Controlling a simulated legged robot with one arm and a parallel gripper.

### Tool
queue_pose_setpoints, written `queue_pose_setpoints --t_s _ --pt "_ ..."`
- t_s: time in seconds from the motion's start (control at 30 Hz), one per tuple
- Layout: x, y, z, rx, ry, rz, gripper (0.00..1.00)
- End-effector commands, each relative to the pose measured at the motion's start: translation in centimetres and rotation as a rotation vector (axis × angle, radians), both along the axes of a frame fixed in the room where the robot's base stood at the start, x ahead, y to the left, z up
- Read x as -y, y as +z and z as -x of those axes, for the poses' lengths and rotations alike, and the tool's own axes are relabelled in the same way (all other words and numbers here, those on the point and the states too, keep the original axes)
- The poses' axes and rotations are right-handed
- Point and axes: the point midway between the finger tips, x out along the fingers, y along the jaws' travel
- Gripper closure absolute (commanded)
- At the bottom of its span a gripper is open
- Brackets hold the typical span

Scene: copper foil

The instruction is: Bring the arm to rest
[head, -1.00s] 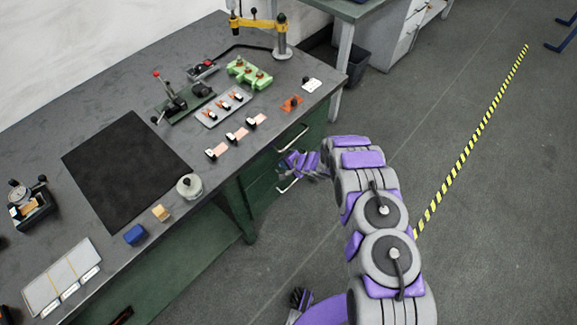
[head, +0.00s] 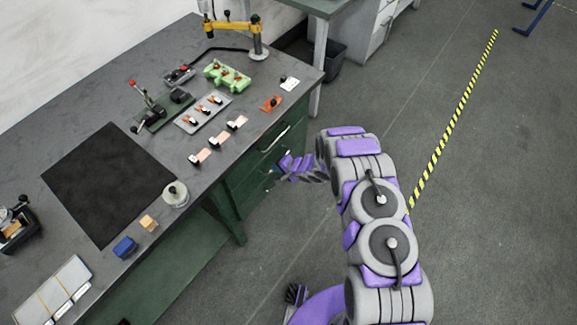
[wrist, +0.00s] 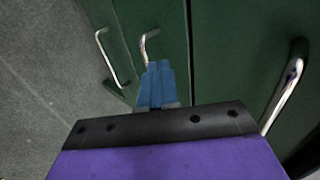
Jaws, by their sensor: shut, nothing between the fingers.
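My arm with its purple and grey links reaches out over the floor on the right of the bench in the head view. My gripper (head: 283,166) hangs beside the bench's drawer front, below the level of the top. In the wrist view my gripper (wrist: 159,68) shows two blue fingers pressed together with nothing between them. They point toward the green cabinet front (wrist: 225,50). I cannot tell how near the fingertips are to it.
The workbench (head: 75,85) carries a black mat (head: 108,185), a green block (head: 227,75), a blue block (head: 125,247) and several small parts. Metal handles (wrist: 288,88) stick out from the cabinet. Open floor (head: 500,180) lies to the right, with a yellow-black stripe (head: 455,120).

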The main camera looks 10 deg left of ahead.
Motion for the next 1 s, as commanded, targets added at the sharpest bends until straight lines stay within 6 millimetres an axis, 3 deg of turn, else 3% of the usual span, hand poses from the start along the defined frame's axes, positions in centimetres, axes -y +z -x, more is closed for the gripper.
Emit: queue_pose_setpoints --t_s 0.2,0.4,0.77,0.87,1.0 --pt "2.8 2.9 1.1 -0.002 -0.004 0.007 1.00" --pt "4.4 4.5 2.0 -0.004 -0.002 0.008 1.00" --pt "5.4 5.2 2.2 -0.002 -0.001 0.004 1.00" --pt "5.6 5.5 1.8 0.007 -0.004 0.014 1.00" --pt "7.4 7.3 0.0 0.057 -0.017 0.089 1.00"
